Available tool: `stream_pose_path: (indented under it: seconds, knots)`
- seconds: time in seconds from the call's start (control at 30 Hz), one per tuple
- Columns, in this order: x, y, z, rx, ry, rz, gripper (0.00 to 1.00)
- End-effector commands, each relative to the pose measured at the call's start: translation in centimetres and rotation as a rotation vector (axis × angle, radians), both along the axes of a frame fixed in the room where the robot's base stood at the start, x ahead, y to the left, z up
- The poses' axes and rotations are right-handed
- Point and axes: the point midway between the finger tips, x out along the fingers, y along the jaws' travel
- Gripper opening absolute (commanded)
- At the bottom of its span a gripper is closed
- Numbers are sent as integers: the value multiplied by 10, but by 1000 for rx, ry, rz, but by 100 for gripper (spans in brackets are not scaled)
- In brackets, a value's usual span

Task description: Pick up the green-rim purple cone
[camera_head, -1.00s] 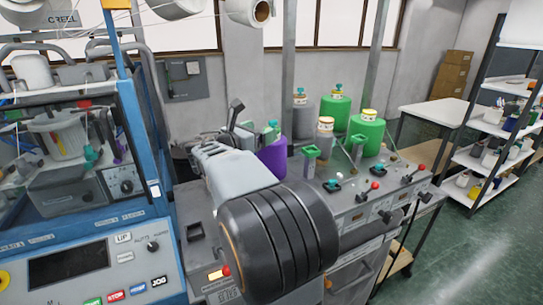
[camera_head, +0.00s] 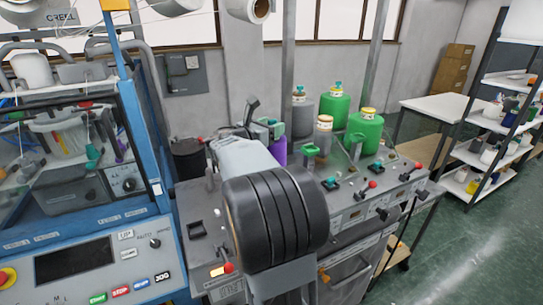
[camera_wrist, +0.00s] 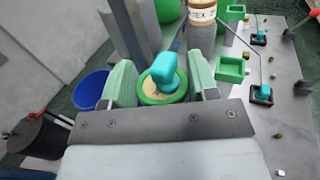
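The green-rim purple cone (camera_head: 278,151) stands behind my arm in the head view, with only part of its purple side showing. In the wrist view its green rim (camera_wrist: 163,96) and teal top piece (camera_wrist: 164,69) show from above. My gripper (camera_wrist: 162,84) is open, with one pale green finger on each side of the rim. The fingers look close to the rim; I cannot tell whether they touch it. The lower part of the cone is hidden in the wrist view.
Green cones (camera_head: 335,108) and (camera_head: 365,133) and grey cones (camera_head: 302,117) and (camera_head: 323,138) stand close by on the right. Green square holders (camera_wrist: 230,69) and switches lie beside them. A blue machine (camera_head: 100,230) is at the left. A dark bin (camera_head: 188,158) stands behind.

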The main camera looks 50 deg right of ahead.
Motion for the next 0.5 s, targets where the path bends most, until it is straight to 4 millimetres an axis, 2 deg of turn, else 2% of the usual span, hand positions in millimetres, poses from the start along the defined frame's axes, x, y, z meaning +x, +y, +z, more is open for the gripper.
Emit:
stream_pose_path:
  seconds: [0.07,0.5]
  knots:
    - [0,0,0,0,0,0,46]
    - [0,0,0,0,0,0,4]
